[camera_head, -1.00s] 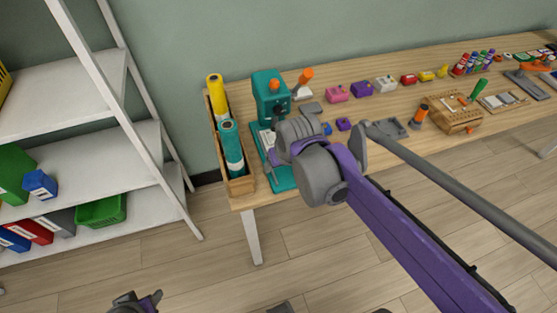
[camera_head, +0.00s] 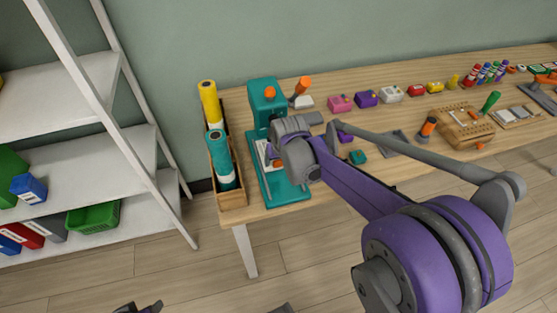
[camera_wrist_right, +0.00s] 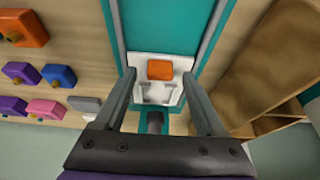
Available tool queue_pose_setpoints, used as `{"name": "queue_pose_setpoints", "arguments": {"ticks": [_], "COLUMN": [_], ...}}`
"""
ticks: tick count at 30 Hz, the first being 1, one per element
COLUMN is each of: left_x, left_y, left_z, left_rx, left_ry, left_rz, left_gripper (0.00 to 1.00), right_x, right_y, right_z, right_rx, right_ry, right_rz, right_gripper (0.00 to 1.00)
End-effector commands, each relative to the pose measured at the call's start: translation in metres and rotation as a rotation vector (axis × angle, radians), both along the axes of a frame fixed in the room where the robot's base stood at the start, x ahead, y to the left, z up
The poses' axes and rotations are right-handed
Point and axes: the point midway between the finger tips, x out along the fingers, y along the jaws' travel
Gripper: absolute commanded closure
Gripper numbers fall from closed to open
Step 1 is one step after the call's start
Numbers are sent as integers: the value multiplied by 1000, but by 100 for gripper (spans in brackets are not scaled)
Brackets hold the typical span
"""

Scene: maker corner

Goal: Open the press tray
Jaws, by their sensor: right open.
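The teal press (camera_head: 265,97) with an orange knob stands upright at the left end of the table. Its white tray (camera_head: 261,152) shows low at the front, partly hidden by my right gripper (camera_head: 275,155). In the right wrist view the white tray (camera_wrist_right: 143,92) carries an orange block (camera_wrist_right: 160,70). My right gripper (camera_wrist_right: 160,84) is open there, with one finger on each side of the tray. Whether the fingers touch it, I cannot tell. My left gripper (camera_head: 140,307) shows only in part at the bottom edge of the head view.
A wooden box (camera_head: 232,199) with yellow and teal rolls stands close left of the press. Small coloured blocks, tools and a wooden board (camera_head: 463,126) lie to the right. A white shelf (camera_head: 95,180) stands at far left.

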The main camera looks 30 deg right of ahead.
Motion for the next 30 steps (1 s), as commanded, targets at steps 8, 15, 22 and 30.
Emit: {"name": "queue_pose_setpoints", "arguments": {"ticks": [8,15,22,30], "left_x": [0,0,0,0], "left_y": [0,0,0,0], "left_z": [0,0,0,0], "left_rx": [0,0,0,0], "left_ry": [0,0,0,0], "left_rz": [0,0,0,0], "left_gripper": [50,50,50,50], "right_x": [1,1,1,1], "right_y": [0,0,0,0], "right_z": [-4,-3,-3,-3], "right_rx": [0,0,0,0], "right_ry": [0,0,0,0], "right_rz": [0,0,0,0], "right_gripper": [28,60,100,100]}}
